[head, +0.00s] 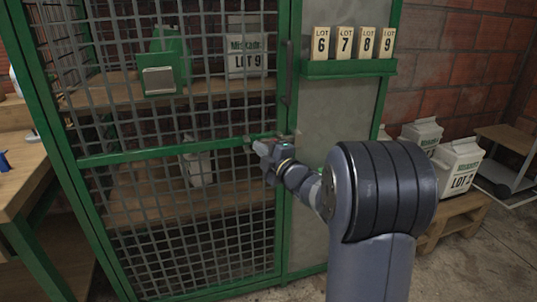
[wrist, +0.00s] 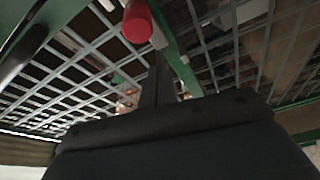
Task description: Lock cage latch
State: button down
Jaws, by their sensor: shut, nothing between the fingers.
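The cage door (head: 150,154) has a green frame and wire mesh, and it looks closed against the green post on its right. A dark upright handle (head: 288,75) is at the door's right edge. My gripper (head: 258,144) is at the door's middle rail, below the handle, near the right edge. In the wrist view my shut, empty gripper (wrist: 158,70) points at the mesh. A red knob (wrist: 137,21), perhaps part of the latch, is just beyond and left of its tip; I cannot tell whether they touch. In the head view my gripper hides the latch area.
Inside the cage, a green box (head: 162,65) and a white LOT 9 bag (head: 247,50) stand on a wooden shelf. Lot cards 6 to 9 sit in a green rack (head: 350,68) on the right panel. White bags (head: 459,168) stand on a pallet at right. A workbench (head: 22,165) is at left.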

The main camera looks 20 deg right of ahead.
jog(key=p+v, duration=0.2)
jog(key=v, duration=0.8)
jog(key=shift+a, duration=0.25)
jog(key=a+x, duration=0.1)
jog(key=x, duration=0.9)
jog(key=shift+f, duration=0.45)
